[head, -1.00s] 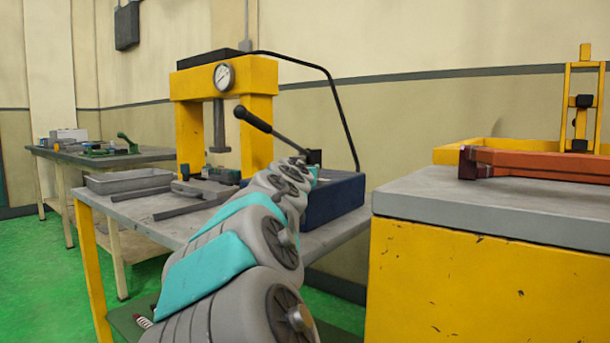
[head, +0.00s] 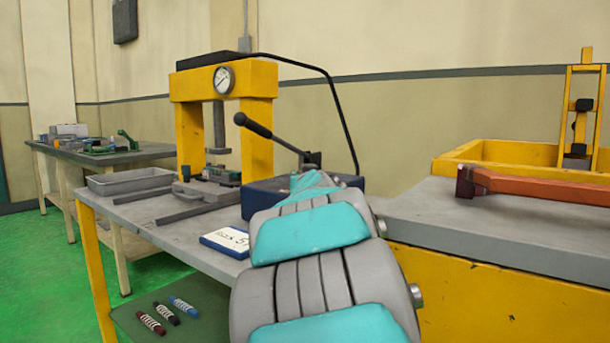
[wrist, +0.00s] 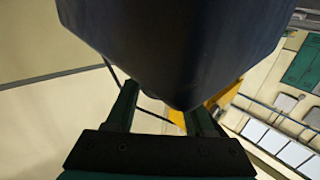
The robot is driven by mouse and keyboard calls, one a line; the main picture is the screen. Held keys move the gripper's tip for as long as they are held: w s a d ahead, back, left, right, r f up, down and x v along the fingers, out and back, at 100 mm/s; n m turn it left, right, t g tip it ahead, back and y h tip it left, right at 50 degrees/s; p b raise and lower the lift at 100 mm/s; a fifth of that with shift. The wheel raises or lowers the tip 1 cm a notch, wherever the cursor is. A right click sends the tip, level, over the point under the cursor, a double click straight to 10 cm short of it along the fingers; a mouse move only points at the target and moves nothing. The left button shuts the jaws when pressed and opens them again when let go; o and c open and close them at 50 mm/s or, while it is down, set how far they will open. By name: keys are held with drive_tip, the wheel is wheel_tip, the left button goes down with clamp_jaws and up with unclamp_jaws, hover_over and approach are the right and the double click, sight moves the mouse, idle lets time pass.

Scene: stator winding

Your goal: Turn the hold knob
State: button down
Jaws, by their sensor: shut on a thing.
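The blue unit (head: 262,197) with a black-gripped lever (head: 262,129) stands on the bench's right end in the head view. My arm covers much of its front and right side. The hold knob cannot be made out in the head view. In the wrist view, a dark blue body (wrist: 180,45) fills the upper middle, very close. My gripper (wrist: 162,103) shows there as two dark green fingers. They run up to the body's lower edge, and their tips are hidden behind it. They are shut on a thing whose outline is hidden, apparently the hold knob.
A yellow press (head: 258,90) with a gauge stands behind on the grey bench (head: 150,212). A metal tray (head: 130,181) and a lettered card (head: 222,241) lie there. A yellow cabinet (head: 470,288) with an orange tool (head: 540,188) stands close at right.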

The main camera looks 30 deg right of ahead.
drive_tip(key=shift+c, duration=1.4)
unclamp_jaws()
drive_tip(key=shift+f+b, duration=0.2)
drive_tip(key=shift+b, duration=0.5)
